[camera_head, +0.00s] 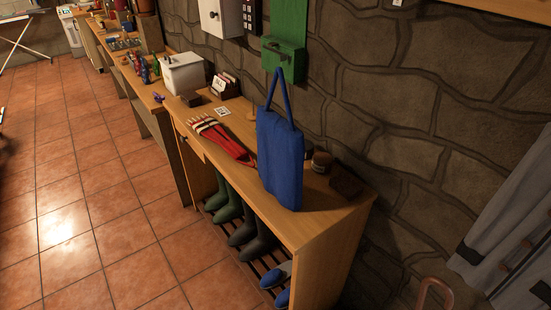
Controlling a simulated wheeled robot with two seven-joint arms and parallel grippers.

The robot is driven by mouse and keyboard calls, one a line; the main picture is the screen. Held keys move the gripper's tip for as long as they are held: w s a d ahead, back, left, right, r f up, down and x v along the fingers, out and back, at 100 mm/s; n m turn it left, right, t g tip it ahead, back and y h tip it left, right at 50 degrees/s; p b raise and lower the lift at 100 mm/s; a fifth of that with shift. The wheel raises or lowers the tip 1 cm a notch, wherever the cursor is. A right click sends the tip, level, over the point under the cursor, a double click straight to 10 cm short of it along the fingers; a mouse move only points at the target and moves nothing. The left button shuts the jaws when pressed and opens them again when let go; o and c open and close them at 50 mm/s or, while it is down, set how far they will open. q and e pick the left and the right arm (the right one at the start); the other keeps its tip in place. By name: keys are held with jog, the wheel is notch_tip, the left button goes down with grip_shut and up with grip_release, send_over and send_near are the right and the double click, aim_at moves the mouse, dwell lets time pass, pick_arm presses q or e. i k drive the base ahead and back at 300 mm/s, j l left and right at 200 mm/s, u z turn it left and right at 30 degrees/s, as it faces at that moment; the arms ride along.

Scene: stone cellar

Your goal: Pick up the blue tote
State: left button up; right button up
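The blue tote (280,158) stands upright on the near end of a long wooden bench (335,218) along the stone wall. Its handles form a tall loop that rises above the bag, in front of the green wall box. Its broad side faces the camera and its base rests close to the bench's front edge. Neither of my grippers shows in the head view, and nothing is touching the tote.
A red striped item (222,138) lies left of the tote. A small jar (321,162) and a dark brown block (346,183) sit to its right. A green box (286,45) hangs behind. Green boots (228,200) stand on the shelf below. The tiled floor (110,215) at left is clear.

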aim_at(281, 147)
jog(key=j, duration=0.75)
jog(key=k+j+z, duration=0.1)
jog(key=j, duration=1.4)
jog(key=k+j+z, duration=0.1)
jog(key=j, duration=0.65)
